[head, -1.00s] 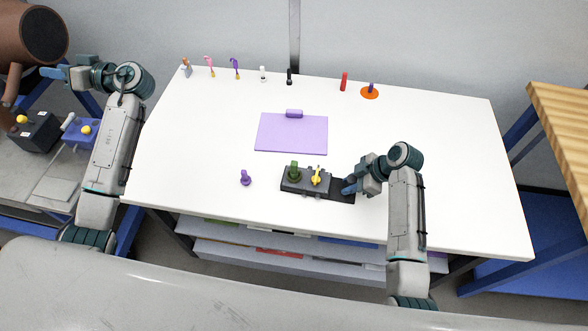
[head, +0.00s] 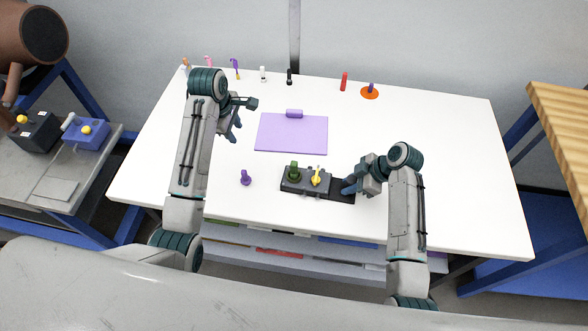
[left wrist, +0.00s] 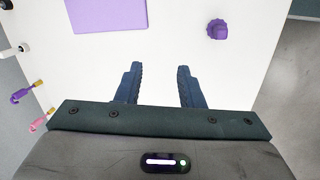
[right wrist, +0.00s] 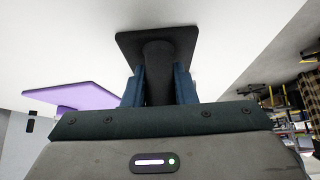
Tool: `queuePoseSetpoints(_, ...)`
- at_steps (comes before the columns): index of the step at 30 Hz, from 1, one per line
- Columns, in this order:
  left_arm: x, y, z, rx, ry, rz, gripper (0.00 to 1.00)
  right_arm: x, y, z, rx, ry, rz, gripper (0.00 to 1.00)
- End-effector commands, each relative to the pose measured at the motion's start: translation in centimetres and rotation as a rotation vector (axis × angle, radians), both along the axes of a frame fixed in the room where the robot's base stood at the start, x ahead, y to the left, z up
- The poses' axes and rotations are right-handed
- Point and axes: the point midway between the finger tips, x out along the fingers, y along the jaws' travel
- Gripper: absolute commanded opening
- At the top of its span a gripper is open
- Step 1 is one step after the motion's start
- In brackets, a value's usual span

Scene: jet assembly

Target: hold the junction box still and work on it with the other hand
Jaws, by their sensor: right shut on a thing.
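The junction box (head: 291,187) is a dark box near the table's front edge, with a green knob (head: 294,170) and a yellow lever (head: 317,176) on top. A black plate (head: 342,196) extends at its right. My right gripper (head: 348,187) is at this right end. In the right wrist view its fingers (right wrist: 158,88) close around a dark round post (right wrist: 158,70) on a square black plate (right wrist: 130,46). My left gripper (head: 242,117) is above the table's left part. The left wrist view shows its fingers (left wrist: 157,78) apart and empty, away from the box.
A purple knob-like piece (head: 245,178) stands left of the box. A lilac mat (head: 290,135) with a purple roll (head: 294,113) lies mid-table. Several small tools, a red cylinder (head: 344,82) and an orange disc (head: 370,93) line the back edge. The table's right side is clear.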

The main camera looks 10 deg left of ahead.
Motion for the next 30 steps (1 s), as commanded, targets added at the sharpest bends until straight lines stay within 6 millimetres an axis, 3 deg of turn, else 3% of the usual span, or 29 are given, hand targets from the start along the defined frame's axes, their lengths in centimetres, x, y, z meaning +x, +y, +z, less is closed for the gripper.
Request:
queuePoseSetpoints(1,-0.6,-2.8,-0.5,-0.092,0.034,-0.002,0.35,-0.3,-0.1,-0.5,-0.005,0.007,0.000,0.00)
queuePoseSetpoints(3,-1.5,-6.0,-0.6,-0.203,0.082,-0.003,0.35,-0.2,-0.1,-0.5,-0.005,0.007,0.000,0.00)
queuePoseSetpoints(6,-2.7,-9.5,-0.5,-0.329,0.143,-0.006,0.35,-0.2,-0.1,-0.4,-0.005,0.007,0.000,0.00)
queuePoseSetpoints(9,-3.6,-11.8,-0.2,-0.413,0.191,-0.010,0.35,-0.2,-0.1,-0.4,-0.005,0.007,0.000,0.00)
queuePoseSetpoints(17,-4.2,-13.7,-0.5,-0.471,0.226,-0.013,0.35,-0.2,-0.1,-0.4,-0.005,0.006,0.000,0.00)
queuePoseSetpoints(30,-4.3,-15.8,-4.1,-0.468,0.226,-0.013,0.35,-0.2,-0.1,-0.4,-0.005,0.005,0.000,0.00)
